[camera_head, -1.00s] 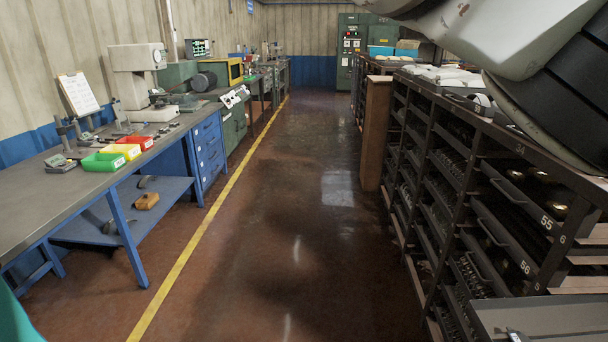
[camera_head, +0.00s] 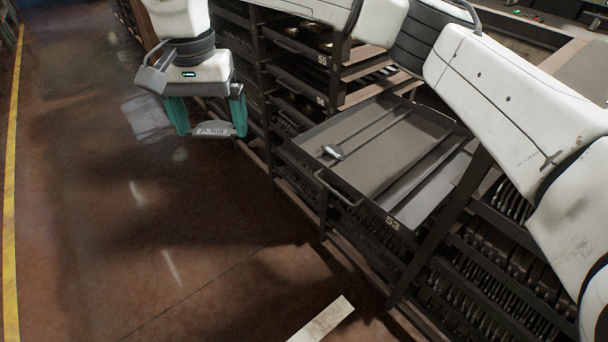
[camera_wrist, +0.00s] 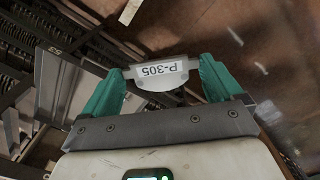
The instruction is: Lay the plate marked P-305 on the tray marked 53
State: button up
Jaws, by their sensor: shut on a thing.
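The plate marked P-305 (camera_head: 212,130) is a small pale piece with dark lettering. My gripper (camera_head: 210,118) has green fingers shut on the plate's two ends and holds it above the brown floor, left of the rack. In the wrist view the plate (camera_wrist: 161,75) is between the fingers, its lettering upside down. The tray marked 53 (camera_head: 395,140) is a grey, ribbed, shallow tray pulled out from the rack, right of my gripper and apart from it. Its number is on the front edge. A small metallic piece (camera_head: 333,152) lies on it near the handle.
The dark rack (camera_head: 262,80) holds several trays, including one marked 55 (camera_head: 300,52), with several dark parts inside. A handle (camera_head: 335,186) sticks out from tray 53. A pale strip (camera_head: 322,320) lies on the floor. The floor at left is clear.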

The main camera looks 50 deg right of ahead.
jog(key=s+d+f+m, duration=0.3)
jog(key=d+f, duration=0.1)
jog(key=d, duration=0.5)
jog(key=s+d+f+m, duration=0.3)
jog(key=d+f, duration=0.1)
jog(key=d, duration=0.5)
jog(key=s+d+f+m, duration=0.3)
jog(key=s+d+f, duration=0.15)
jog(key=d, duration=0.45)
jog(key=s+d+f+p, duration=0.1)
jog(key=s+f, duration=0.2)
jog(key=s, duration=0.1)
jog(key=s+f+p, duration=0.1)
jog(key=s+f, duration=0.2)
jog(key=s, duration=0.1)
jog(key=s+d+f+p, duration=0.1)
jog(key=s+f, duration=0.2)
jog(key=s, duration=0.1)
jog(key=shift+s+d+p, duration=0.15)
jog(key=shift+d+p, duration=0.2)
jog(key=shift+s+d+f, duration=0.1)
jog(key=shift+s+f, duration=0.25)
jog(key=shift+f, duration=0.05)
jog(key=f, duration=0.2)
jog(key=p, duration=0.1)
jog(key=shift+s+f, duration=0.25)
jog(key=shift+f, duration=0.6)
